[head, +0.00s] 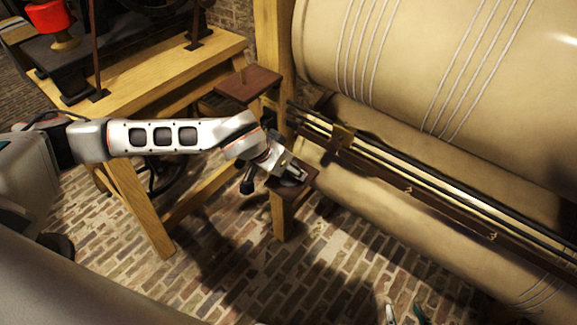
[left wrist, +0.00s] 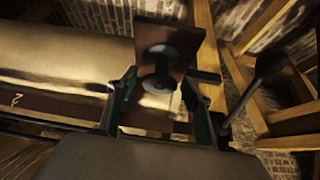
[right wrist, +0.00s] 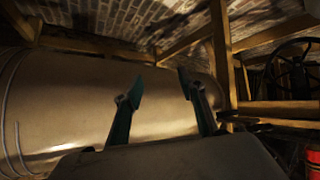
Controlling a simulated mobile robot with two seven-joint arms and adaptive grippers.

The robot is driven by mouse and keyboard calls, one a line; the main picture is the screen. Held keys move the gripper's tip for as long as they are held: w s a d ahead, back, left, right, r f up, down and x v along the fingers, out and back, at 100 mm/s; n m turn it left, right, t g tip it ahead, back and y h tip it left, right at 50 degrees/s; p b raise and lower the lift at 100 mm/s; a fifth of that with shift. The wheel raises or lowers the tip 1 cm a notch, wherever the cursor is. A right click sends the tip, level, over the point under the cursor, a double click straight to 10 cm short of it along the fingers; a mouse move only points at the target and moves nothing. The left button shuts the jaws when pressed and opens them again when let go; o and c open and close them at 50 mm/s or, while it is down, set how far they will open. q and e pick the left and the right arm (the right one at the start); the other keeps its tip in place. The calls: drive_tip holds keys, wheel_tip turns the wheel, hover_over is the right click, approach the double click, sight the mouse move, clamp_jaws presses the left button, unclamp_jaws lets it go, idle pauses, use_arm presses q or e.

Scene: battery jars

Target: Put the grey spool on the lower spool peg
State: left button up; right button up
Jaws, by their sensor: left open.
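The grey spool (left wrist: 160,72) is between the two fingers of my left gripper (left wrist: 160,110) in the left wrist view, end-on against a small dark brown board (left wrist: 178,38). The fingers stand apart, with gaps to the spool on both sides. In the head view my left gripper (head: 296,174) is over the lower brown shelf (head: 283,197), and a grey flange shows under it. The lower peg is hidden by the spool. An upper brown shelf (head: 255,83) holds a thin bare peg (head: 242,75). My right gripper (head: 404,312) is open and empty at the bottom edge; its fingers also show in the right wrist view (right wrist: 158,95).
A large cream roller (head: 450,60) and dark rails (head: 420,190) fill the right side. A wooden bench (head: 140,75) with a red container (head: 50,15) stands at the left. Wooden posts (head: 272,40) flank the shelves. The brick floor (head: 270,285) in front is clear.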

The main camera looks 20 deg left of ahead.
use_arm(q)
drive_tip(key=p+v, duration=0.2)
drive_tip(key=v, duration=0.9)
drive_tip(key=s+d+r+n+g+h, duration=0.1)
drive_tip(key=s+d+n+g+h, duration=0.35)
drive_tip(key=s+d, duration=0.45)
drive_tip(key=s+d+n+g+h, duration=0.3)
drive_tip(key=s+d+n+h, duration=0.3)
drive_tip(key=d, duration=0.6)
drive_tip(key=w+d+r+n+t+h, duration=0.1)
drive_tip(key=d+r+n+t+h, duration=0.35)
drive_tip(key=r+n+h, duration=0.8)
drive_tip(key=w+a+f+n+t+y, duration=0.5)
drive_tip(key=a+f+n+t+y, duration=0.15)
drive_tip(key=n, duration=0.85)
drive_tip(key=w+a+f+n+t+y, duration=0.55)
drive_tip(key=n+y, duration=0.25)
drive_tip(key=n, duration=0.7)
drive_tip(key=s+a+f+n+g+y, duration=0.1)
drive_tip(key=s+a+f+n+y, duration=0.2)
drive_tip(key=f, duration=0.6)
drive_tip(key=s+a+f+n+g+y, duration=0.1)
drive_tip(key=s+a+f+n+y, duration=0.1)
drive_tip(key=s+a+f+n, duration=0.4)
drive_tip(key=s+a+f+n+g+y, duration=0.2)
drive_tip(key=a+f+n, duration=0.4)
drive_tip(key=f+n, duration=0.4)
drive_tip(key=shift+s+f+y, duration=0.85)
drive_tip(key=shift+s+f, duration=0.05)
drive_tip(key=shift+s, duration=0.3)
